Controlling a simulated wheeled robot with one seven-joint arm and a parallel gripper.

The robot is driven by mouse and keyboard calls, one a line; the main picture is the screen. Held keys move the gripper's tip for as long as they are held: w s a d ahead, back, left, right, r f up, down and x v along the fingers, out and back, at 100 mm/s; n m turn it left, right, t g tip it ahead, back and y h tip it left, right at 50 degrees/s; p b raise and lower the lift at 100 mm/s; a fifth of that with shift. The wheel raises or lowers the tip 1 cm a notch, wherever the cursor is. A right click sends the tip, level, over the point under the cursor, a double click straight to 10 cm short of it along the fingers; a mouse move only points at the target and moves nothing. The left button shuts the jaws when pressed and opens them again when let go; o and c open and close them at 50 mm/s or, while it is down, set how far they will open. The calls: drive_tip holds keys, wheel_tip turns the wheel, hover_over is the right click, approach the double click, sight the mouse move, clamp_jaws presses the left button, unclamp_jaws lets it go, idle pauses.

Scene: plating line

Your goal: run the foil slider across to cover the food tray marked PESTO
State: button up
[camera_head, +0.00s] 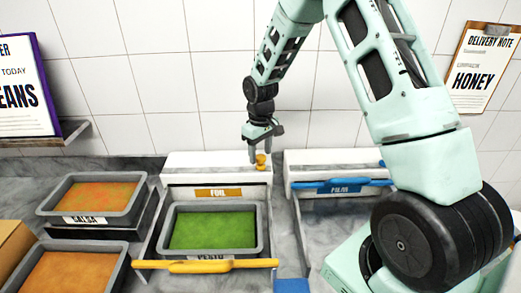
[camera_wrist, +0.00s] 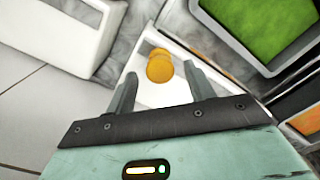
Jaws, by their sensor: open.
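The PESTO tray (camera_head: 213,231) is grey with green food, and its food shows uncovered at the upper right of the wrist view (camera_wrist: 262,22). It sits in front of the white dispenser labelled FOIL (camera_head: 217,166). The foil slider, an orange-yellow knob (camera_head: 261,162), is at the right end of the dispenser's top. My gripper (camera_head: 262,150) is open, directly above the knob. In the wrist view the slider (camera_wrist: 159,68) lies between or just beyond my open fingertips (camera_wrist: 158,80), with gaps either side. I cannot tell the exact height.
A yellow bar (camera_head: 205,266) crosses the front of the PESTO bay. To the right is the FILM dispenser (camera_head: 330,168) with a blue bar. At left are a SALSA tray (camera_head: 97,214) and another orange-food tray (camera_head: 68,272). The tiled wall (camera_head: 150,60) is close behind.

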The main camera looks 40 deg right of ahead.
drive_tip(key=shift+f, duration=0.4)
